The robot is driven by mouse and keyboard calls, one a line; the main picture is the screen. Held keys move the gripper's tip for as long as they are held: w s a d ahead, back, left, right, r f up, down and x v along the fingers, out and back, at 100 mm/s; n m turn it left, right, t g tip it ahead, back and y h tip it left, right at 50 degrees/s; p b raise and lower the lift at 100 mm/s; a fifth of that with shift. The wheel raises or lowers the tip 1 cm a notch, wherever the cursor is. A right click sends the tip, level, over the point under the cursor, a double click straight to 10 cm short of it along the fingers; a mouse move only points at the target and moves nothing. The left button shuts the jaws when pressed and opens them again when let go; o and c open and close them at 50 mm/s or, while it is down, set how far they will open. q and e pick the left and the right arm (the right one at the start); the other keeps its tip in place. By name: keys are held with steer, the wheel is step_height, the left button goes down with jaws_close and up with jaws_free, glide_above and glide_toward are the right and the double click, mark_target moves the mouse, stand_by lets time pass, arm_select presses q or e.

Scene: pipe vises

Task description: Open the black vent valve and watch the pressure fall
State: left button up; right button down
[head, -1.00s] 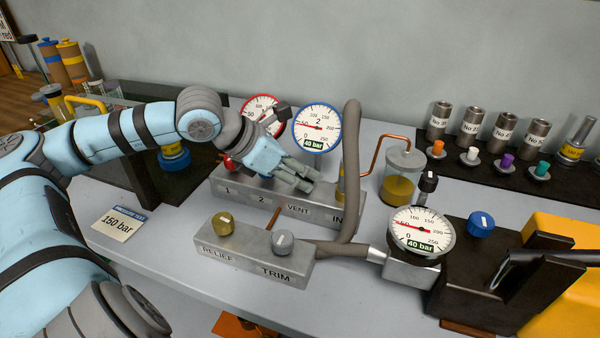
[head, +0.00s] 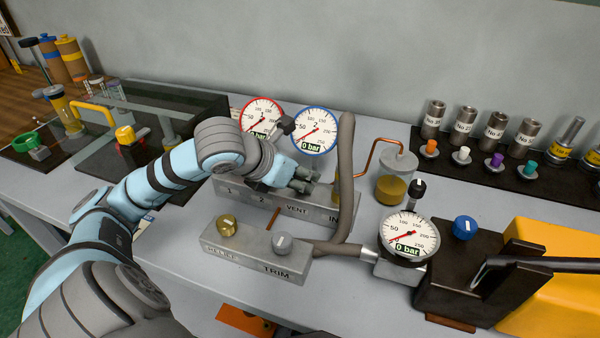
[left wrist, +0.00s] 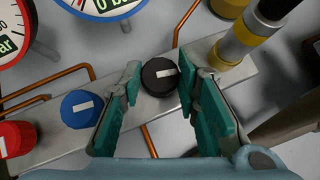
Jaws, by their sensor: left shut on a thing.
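The black vent valve (left wrist: 160,74) is a round knob with a white mark, on the grey manifold (left wrist: 50,142) in the left wrist view. My left gripper (left wrist: 158,88) has its teal fingers on both sides of this knob and is shut on it. In the head view my left gripper (head: 304,180) hides the knob above the VENT label. The red-rimmed gauge 1 (head: 262,115), the blue-rimmed gauge 2 (head: 316,130) and the pump gauge (head: 408,234) have their needles at the low end. Their labels show 0 bar; that of gauge 1 is partly covered. My right gripper is not in view.
Beside the vent knob is a blue valve (left wrist: 81,108), then a red one (left wrist: 15,140). A grey hose (head: 345,170) rises close to the gripper's right. The RELIEF and TRIM block (head: 255,255) stands in front. The black pump (head: 450,285) stands at right.

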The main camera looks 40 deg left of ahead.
mark_target(299, 178)
arm_select(q)
steer(key=shift+r, duration=0.1)
steer(key=o, duration=1.2)
steer(key=shift+c, duration=0.2)
step_height(299, 178, up, 10)
